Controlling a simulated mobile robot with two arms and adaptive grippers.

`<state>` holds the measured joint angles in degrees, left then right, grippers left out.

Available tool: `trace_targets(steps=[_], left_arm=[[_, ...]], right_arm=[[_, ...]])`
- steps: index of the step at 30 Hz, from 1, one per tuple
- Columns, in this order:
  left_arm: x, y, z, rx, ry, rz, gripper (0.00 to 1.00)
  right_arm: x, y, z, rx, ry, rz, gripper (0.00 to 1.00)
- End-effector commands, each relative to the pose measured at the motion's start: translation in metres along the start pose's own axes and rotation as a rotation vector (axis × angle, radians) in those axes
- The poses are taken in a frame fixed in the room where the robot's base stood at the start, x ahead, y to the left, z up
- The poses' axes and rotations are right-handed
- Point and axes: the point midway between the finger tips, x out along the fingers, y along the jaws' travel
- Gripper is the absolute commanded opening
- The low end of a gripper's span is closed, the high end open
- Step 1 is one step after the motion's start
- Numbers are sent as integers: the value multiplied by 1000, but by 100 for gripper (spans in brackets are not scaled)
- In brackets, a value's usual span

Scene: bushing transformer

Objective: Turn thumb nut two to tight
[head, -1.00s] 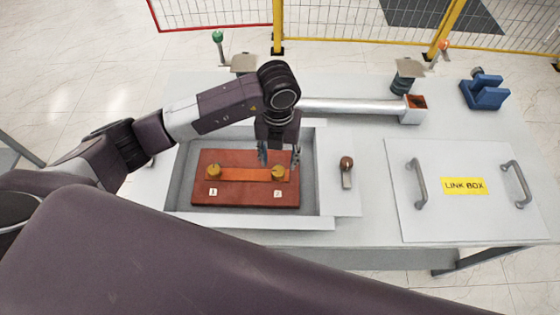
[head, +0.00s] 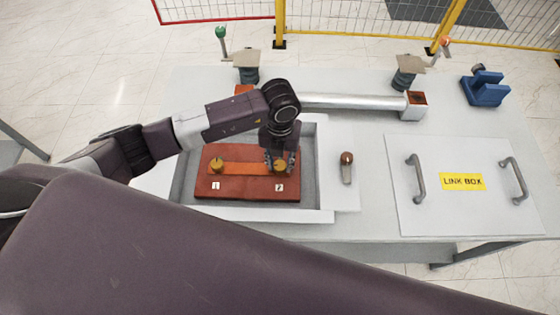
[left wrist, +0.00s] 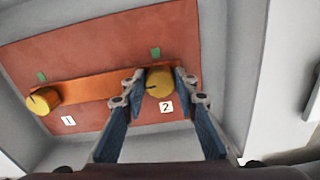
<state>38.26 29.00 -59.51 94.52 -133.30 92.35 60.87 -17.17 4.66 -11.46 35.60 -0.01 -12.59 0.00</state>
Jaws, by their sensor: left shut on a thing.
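Thumb nut two (head: 280,166) is a brass-coloured round knob at the right end of an orange bar (head: 240,168), beside the label 2. It also shows in the left wrist view (left wrist: 159,82), with a dark line on its top. My left gripper (head: 279,162) reaches down from above with its fingers on either side of this nut, shut on it; the fingers also show in the left wrist view (left wrist: 158,84). Thumb nut one (head: 217,165) stands at the bar's left end, beside the label 1. My right gripper is not in view.
The red-brown board (head: 240,191) lies in a grey open box (head: 325,190) with raised walls. A small lever with a brown knob (head: 346,160) is right of the box. A link box lid (head: 460,215) with two handles lies further right. A metal tube (head: 350,102) lies behind.

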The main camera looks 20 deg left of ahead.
Motion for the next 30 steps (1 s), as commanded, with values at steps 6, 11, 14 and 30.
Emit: trace_targets(steps=[6, 11, 14, 30], left_arm=[[0, 0, 1, 7, -2, 0, 3], [2, 0, 1, 47, -2, 0, 3], [3, 0, 1, 95, -3, 0, 3], [6, -1, 1, 566, -6, 2, 3]], right_arm=[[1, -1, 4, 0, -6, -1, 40], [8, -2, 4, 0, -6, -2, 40], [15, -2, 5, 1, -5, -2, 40], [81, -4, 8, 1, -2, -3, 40]])
